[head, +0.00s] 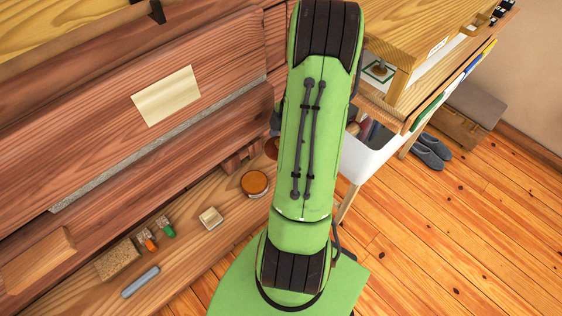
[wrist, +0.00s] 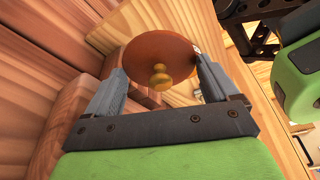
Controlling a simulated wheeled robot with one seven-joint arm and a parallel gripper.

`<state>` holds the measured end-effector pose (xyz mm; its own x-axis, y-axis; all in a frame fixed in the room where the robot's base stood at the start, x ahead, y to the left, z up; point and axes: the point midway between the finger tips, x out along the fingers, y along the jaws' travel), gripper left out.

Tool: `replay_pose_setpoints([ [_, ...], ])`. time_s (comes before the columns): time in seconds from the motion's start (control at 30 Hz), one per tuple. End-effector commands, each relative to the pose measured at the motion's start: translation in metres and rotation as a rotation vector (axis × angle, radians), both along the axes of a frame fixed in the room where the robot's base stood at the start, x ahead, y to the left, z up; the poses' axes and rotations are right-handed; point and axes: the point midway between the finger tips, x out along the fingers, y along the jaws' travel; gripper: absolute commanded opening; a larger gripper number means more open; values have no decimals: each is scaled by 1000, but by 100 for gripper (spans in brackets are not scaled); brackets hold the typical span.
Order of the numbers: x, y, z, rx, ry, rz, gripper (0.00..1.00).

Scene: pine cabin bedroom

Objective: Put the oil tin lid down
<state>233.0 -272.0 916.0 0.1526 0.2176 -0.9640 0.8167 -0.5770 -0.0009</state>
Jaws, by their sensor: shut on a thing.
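The oil tin lid, a round brown disc (wrist: 150,50) with a small brass-coloured knob, is between the two fingers of my gripper (wrist: 160,74) in the wrist view. The fingers are shut on its edges, and the knob faces the camera. In the head view my green arm hides most of the gripper; a small reddish-brown edge shows just left of the arm, but I cannot tell if it is the lid. A round tin with an orange-brown top (head: 255,183) stands on the wooden ledge; I cannot tell if it is the oil tin.
Left of the round tin, the ledge holds a small pale block (head: 211,218), green (head: 168,231) and orange (head: 150,245) items, a cork-like block (head: 118,260) and a grey bar (head: 140,281). A white bin (head: 368,160) hangs on the wooden desk at right. Slippers (head: 432,150) lie on the floor.

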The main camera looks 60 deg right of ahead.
Motion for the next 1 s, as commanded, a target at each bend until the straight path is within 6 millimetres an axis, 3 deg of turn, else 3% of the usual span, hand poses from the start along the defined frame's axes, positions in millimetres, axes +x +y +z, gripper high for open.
replay_pose_setpoints([
  [0.13,0,1,-37,4,1,1,58],
  [0.37,0,0,-64,2,-1,0,58],
  [0.53,0,1,-95,4,0,0,58],
  [0.9,1,0,-104,0,-2,1,58],
  [0.93,1,0,-104,0,-2,1,89],
  [1.0,0,0,-103,0,-2,1,100],
])
